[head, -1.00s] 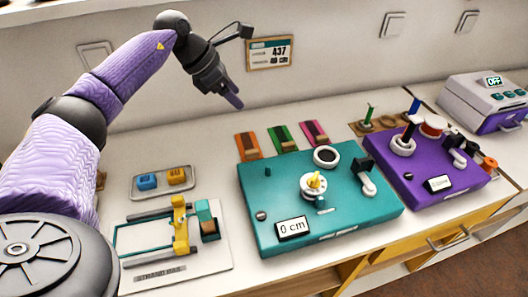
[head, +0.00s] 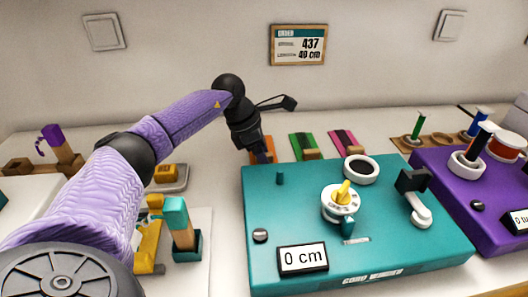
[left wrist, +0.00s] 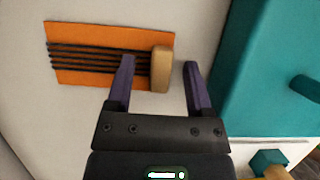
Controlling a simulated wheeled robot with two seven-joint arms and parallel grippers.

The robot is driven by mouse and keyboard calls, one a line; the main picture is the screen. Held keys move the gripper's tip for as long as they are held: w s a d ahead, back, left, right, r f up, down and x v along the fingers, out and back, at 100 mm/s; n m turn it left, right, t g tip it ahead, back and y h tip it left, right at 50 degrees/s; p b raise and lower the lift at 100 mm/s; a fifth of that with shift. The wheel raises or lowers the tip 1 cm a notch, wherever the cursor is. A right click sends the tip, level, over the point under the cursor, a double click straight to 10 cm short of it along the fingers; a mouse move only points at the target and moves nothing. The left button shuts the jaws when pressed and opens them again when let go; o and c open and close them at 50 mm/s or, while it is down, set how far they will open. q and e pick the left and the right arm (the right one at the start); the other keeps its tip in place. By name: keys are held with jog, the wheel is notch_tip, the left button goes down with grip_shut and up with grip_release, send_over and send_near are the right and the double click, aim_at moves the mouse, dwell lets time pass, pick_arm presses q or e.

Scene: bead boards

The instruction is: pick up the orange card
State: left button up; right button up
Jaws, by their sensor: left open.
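The orange card (left wrist: 100,34) lies on the white counter in the left wrist view, with dark strands across it and a tan block (left wrist: 160,68) at its right end. In the head view the orange card (head: 266,143) is partly hidden behind my left gripper (head: 262,157). In the left wrist view my left gripper (left wrist: 158,74) is open. Its two purple fingers stand on either side of the tan block's near end, with nothing visibly gripped. I cannot tell whether they touch the card. My right gripper is not in view.
The teal machine (head: 290,215) stands close to the right of the card. A green card (head: 303,143) and a pink card (head: 343,139) lie to the right. A purple machine (head: 455,185) is farther right. A wooden holder (head: 45,163) stands at the left.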

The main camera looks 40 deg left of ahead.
pick_arm(q)
jog(key=shift+c, duration=0.7)
jog(key=c, duration=0.7)
grip_shut()
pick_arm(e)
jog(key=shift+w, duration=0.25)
pick_arm(q)
jog(key=shift+r, duration=0.1)
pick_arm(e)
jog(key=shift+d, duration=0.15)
